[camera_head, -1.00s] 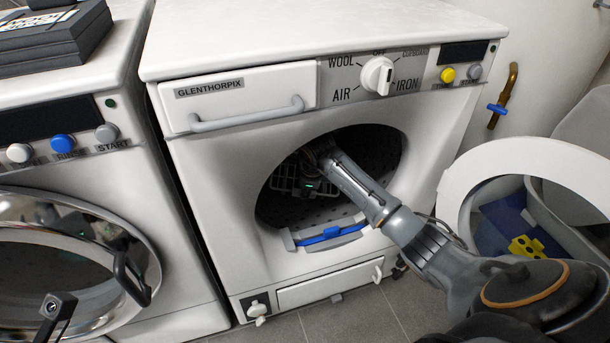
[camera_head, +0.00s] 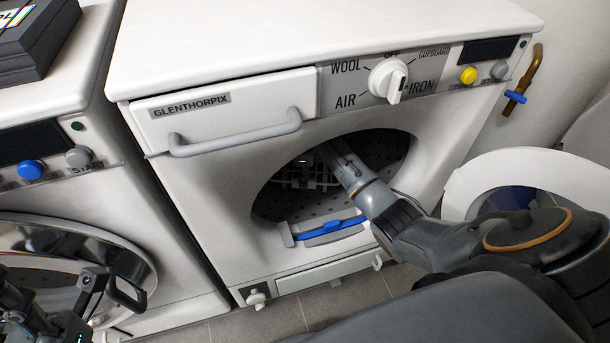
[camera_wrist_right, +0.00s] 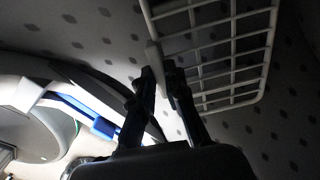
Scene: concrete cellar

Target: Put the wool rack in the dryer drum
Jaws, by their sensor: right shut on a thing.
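The dryer (camera_head: 215,235) stands in front of me with its round drum opening uncovered. My right arm reaches through the opening, and the right gripper (camera_wrist_right: 165,72) is inside the drum (camera_wrist_right: 90,40). It is shut on the edge of the white wire wool rack (camera_wrist_right: 225,50). The rack is also dimly seen through the opening in the head view (camera_head: 300,178), partly hidden by shadow and my arm.
The dryer's open door (camera_head: 530,180) stands at the right, beside my right arm. A blue-handled filter piece (camera_head: 330,229) sits at the opening's lower lip. A washer (camera_head: 50,190) with a chrome-rimmed door stands at the left. The dryer dial (camera_head: 388,78) is above the opening.

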